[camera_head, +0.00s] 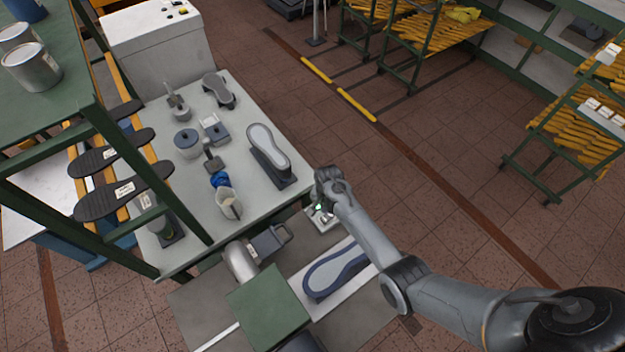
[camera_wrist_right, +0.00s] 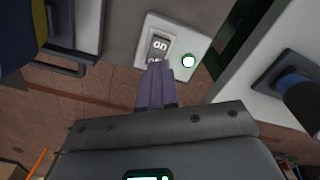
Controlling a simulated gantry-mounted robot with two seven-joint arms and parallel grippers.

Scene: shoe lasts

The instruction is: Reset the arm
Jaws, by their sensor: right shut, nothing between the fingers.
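My right arm comes in from the lower right in the head view. Its gripper (camera_head: 322,212) is beside the table's right front corner, just above a small white switch box (camera_head: 326,222). In the right wrist view the gripper's fingers (camera_wrist_right: 156,68) are closed together and empty. Their tips overlap the lower edge of a grey rocker switch (camera_wrist_right: 159,46) marked "ON" on the white switch plate (camera_wrist_right: 178,30). I cannot tell whether they touch it. My left gripper is in neither view.
The grey table (camera_head: 190,225) holds a shoe last on a stand (camera_head: 268,150), a blue-grey round pot (camera_head: 187,141) and small tools. A blue-rimmed sole shape (camera_head: 335,270) lies below the gripper. A green rack with dark soles (camera_head: 125,190) stands left.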

